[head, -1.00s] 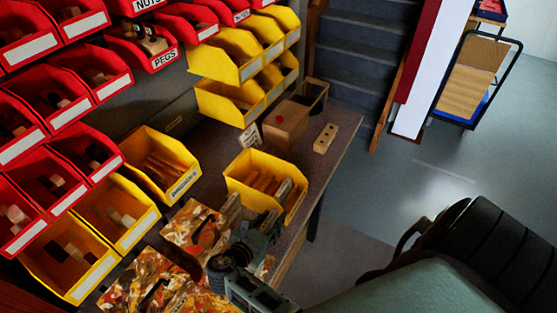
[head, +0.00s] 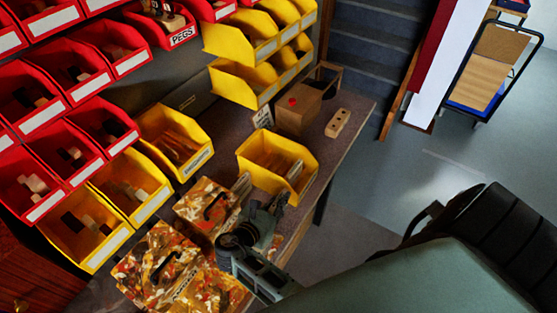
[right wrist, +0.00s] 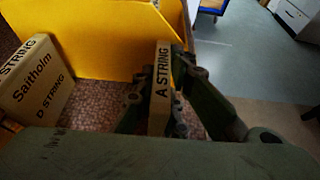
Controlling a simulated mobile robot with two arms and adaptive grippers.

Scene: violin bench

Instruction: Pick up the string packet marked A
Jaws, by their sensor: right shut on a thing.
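The string packet marked A (right wrist: 159,95) is a narrow pale packet with "A STRING" printed along its edge. It stands upright in the right wrist view, between the dark fingers of my right gripper (right wrist: 158,110), which is shut on it. In the head view my right gripper (head: 263,210) is low over the bench, just in front of a yellow bin (head: 262,177). A second packet, marked "Saitholm D STRING" (right wrist: 42,88), stands to the left in the wrist view, apart from the fingers. My left gripper is not in view.
Patterned boxes with dark handles (head: 207,205) stand left of my right gripper. Red and yellow part bins rise at the left. A wooden box with a red spot (head: 297,108) and a drilled block (head: 338,123) lie beyond the yellow bin. The bench's right edge is close.

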